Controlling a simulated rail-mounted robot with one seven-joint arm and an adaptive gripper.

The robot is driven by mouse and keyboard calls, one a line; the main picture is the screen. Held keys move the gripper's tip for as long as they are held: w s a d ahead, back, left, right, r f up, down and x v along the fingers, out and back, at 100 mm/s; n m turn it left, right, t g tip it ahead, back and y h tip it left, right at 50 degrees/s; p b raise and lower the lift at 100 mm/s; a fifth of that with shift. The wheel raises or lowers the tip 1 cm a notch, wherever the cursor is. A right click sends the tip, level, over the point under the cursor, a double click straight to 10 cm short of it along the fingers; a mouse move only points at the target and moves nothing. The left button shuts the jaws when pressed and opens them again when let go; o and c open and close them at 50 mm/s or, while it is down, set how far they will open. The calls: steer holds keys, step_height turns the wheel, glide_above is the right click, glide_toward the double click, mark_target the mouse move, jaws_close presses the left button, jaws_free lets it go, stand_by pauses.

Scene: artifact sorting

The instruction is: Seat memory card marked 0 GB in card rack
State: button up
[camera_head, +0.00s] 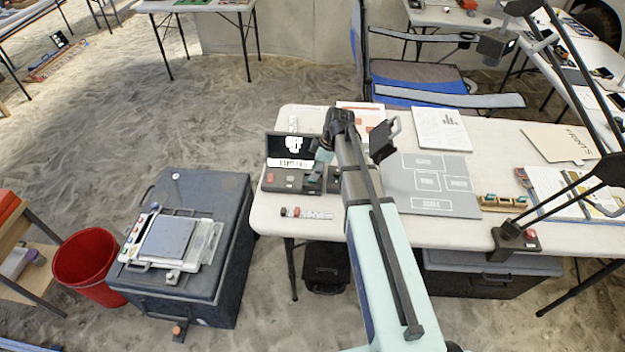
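A dark device (268,181) with a lit screen (285,147) stands at the left end of the white table; the screen's text is too small to read. My gripper (316,174) appears to point down over the device's right part, with a small teal part showing there. My arm hides much of it, so its fingers and any held card cannot be made out. A low wooden holder (503,203) with small green pieces, possibly the card rack, lies near the table's front edge on the right. No 0 GB marking is legible.
A ruler-like strip (318,215) with small red and dark pieces lies at the table's front left. A grey marked mat (432,184), papers (441,129) and a folder (560,142) cover the middle and right. A lamp base (515,240) stands near the front edge.

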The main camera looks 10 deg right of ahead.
steer(key=shift+p+x, duration=0.4)
steer(key=shift+x, duration=1.15)
steer(key=shift+c, duration=0.3)
jaws_close()
steer(key=shift+r, duration=0.2)
